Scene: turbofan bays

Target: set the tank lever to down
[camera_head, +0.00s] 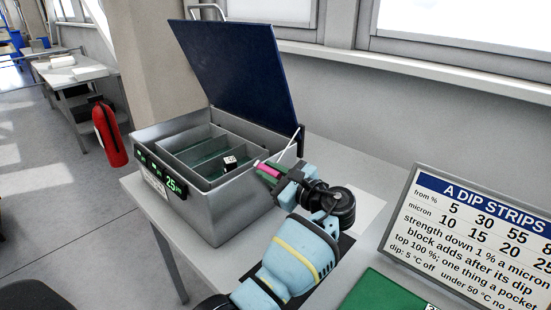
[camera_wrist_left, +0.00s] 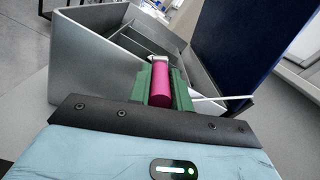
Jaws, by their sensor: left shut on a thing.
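The tank (camera_head: 225,212) is an open grey metal box on a table, with its dark blue lid (camera_head: 238,75) raised. A pink cylindrical handle (camera_head: 267,170) is at the tank's right side; it also shows in the left wrist view (camera_wrist_left: 161,84). My left gripper (camera_head: 272,174) is shut on this handle, its green fingers (camera_wrist_left: 145,84) on either side. A thin pale rod (camera_head: 291,146) slants from near the handle up to the lid's lower right corner. Whether it joins the handle is hidden. My right gripper is not in view.
The tank has inner compartments, with a small white block with dark marks (camera_head: 229,162) in one. A green "25" display (camera_head: 174,186) is on its front. A dip strips sign (camera_head: 470,235) and green mat (camera_head: 385,296) are at right.

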